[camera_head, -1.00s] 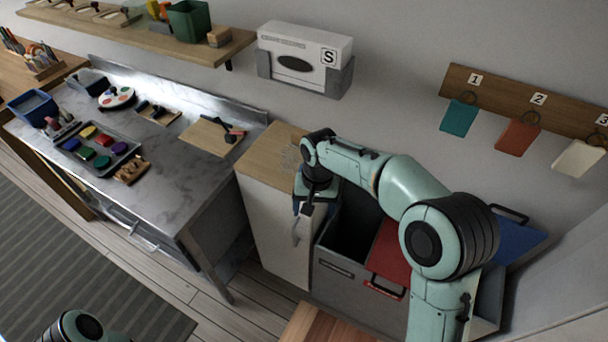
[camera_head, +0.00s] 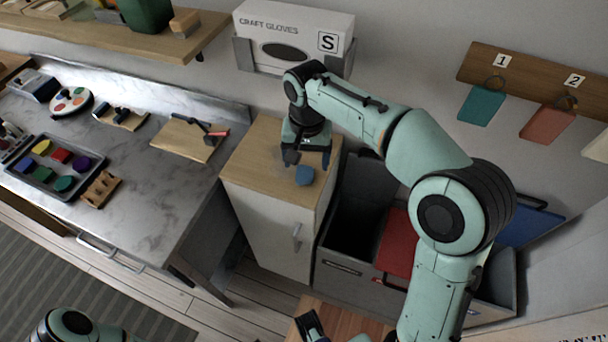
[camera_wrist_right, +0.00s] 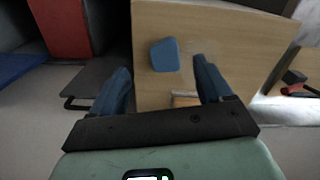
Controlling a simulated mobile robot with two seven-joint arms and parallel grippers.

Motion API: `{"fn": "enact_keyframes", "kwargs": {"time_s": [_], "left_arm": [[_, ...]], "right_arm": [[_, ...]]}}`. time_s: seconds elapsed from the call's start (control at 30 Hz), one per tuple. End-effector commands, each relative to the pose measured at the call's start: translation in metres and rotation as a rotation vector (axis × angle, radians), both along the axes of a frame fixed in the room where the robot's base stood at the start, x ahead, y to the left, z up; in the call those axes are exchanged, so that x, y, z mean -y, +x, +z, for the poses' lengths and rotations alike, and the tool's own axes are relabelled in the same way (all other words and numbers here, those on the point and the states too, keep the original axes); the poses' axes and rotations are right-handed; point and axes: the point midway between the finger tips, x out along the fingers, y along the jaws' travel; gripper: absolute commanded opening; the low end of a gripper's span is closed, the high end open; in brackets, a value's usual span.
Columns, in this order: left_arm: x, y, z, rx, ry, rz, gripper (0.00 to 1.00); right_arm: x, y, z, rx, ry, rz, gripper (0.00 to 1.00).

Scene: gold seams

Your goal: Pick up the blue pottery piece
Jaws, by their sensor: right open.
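The blue pottery piece (camera_head: 305,175) lies on the wooden top of a small white cabinet, near its front edge. It is a small, flat-sided chunk. My right gripper (camera_head: 306,155) points down just behind and above it, apart from it and empty. In the right wrist view the blue piece (camera_wrist_right: 165,55) shows beyond and between the two spread blue fingers of the open gripper (camera_wrist_right: 163,82). A dark part at the bottom edge of the head view looks like my left gripper (camera_head: 312,325), mostly cut off; its jaws cannot be read.
An open grey bin (camera_head: 345,268) with a red lid (camera_head: 397,243) stands right of the cabinet. A marble counter (camera_head: 150,200) with paints and tools is left. A glove box (camera_head: 290,38) hangs on the wall above.

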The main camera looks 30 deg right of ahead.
Motion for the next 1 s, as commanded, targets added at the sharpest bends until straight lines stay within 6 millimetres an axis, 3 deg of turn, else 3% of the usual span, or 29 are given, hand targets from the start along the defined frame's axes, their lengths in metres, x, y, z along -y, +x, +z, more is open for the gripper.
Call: {"fn": "enact_keyframes", "kwargs": {"time_s": [0.27,0.5,0.83,0.87,1.0], "left_arm": [[0.000,0.002,-0.004,0.008,0.001,0.001,0.43],[0.000,0.005,-0.010,0.019,0.003,0.004,0.43],[0.000,0.006,-0.010,0.022,0.003,0.004,0.43],[0.000,0.006,-0.010,0.022,0.003,0.004,0.43],[0.000,0.005,-0.010,0.021,0.003,0.004,0.43]], "right_arm": [[-0.001,0.001,-0.024,-0.002,0.000,0.001,0.79],[-0.002,0.004,-0.059,-0.003,0.001,0.000,0.79],[-0.002,0.004,-0.066,0.000,0.001,0.000,0.79],[-0.002,0.004,-0.066,0.000,0.001,0.000,0.72],[-0.002,0.004,-0.066,0.000,0.001,0.000,0.27]]}}
